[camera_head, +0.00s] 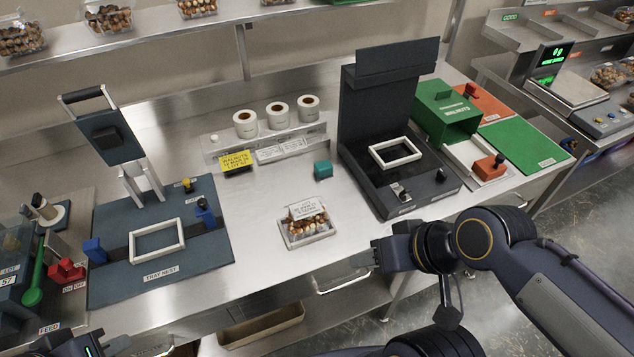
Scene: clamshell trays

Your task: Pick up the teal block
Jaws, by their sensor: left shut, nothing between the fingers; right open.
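The small teal block (323,169) sits on the steel bench, near its middle, just left of the black open press. Nothing touches it. My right gripper (366,258) is open and empty over the front edge of the bench, below and to the right of the block and well apart from it. My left gripper (122,344) is at the bottom left edge, partly cut off by the frame. It is shut and empty, far from the block.
A filled clear clamshell tray (308,228) lies in front of the block. The black press (388,130) stands to its right, the blue tray nest station (150,255) to the left. A yellow sign (236,161) and label rolls (277,113) are behind. Bare steel surrounds the block.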

